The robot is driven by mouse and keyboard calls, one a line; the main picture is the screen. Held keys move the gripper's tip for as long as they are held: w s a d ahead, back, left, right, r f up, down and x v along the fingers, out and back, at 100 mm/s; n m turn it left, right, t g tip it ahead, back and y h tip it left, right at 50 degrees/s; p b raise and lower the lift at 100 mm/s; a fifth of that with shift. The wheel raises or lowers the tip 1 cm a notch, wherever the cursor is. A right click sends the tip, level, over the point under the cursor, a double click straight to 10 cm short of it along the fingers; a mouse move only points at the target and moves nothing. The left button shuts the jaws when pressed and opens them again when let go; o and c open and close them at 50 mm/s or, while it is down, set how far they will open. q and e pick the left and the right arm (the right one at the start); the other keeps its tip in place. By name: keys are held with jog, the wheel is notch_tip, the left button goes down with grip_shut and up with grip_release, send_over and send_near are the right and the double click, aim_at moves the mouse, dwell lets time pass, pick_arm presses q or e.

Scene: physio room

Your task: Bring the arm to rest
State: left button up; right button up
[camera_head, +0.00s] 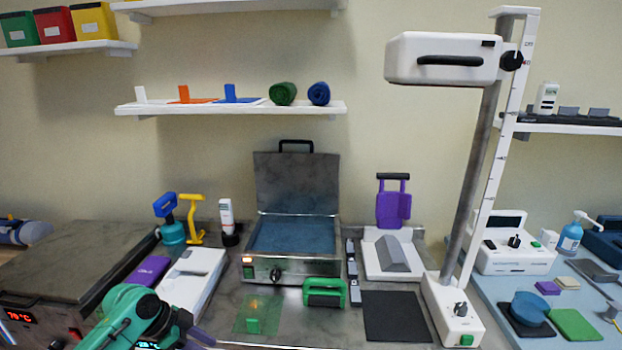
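A teal and black jointed part (140,315), which looks like a link of my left arm, shows at the lower left edge. No gripper fingers can be made out on it, and I cannot tell whether anything is held. My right arm and gripper are not in the picture. A white lamp head (442,58) stands high on a ruled upright post (497,150) at the right.
An open steel heater box (295,232) with its lid up stands mid-bench. Around it are a green-handled block (325,292), a black mat (397,316), a white case (192,279) and a purple-handled stand (393,207). A blue side table (520,290) is at the right.

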pick_arm(q)
jog(key=s+a+f+n+t+y, duration=0.1)
jog(key=a+f+n, duration=0.2)
jog(key=f, duration=0.6)
jog(key=s+a+f+n+t+y, duration=0.1)
jog(key=s+a+f+n+y, duration=0.2)
jog(key=f, duration=0.6)
jog(key=s+a+f+n+g, duration=0.15)
jog(key=s+f+n, duration=0.25)
jog(key=s+f, duration=0.65)
jog(key=s+d+f, duration=0.1)
jog(key=s+f, duration=0.3)
jog(key=s, duration=0.4)
jog(key=s+d+f+g+y, duration=0.1)
jog(key=s+d+f, duration=0.1)
jog(key=s+f, duration=0.3)
jog(key=s+d+f+y, duration=0.1)
jog(key=s+f, duration=0.3)
jog(key=s, duration=0.8)
jog(key=shift+s+d+f+n+g, duration=0.3)
jog(key=shift+d+f+g, duration=0.05)
jog(key=shift+d, duration=0.25)
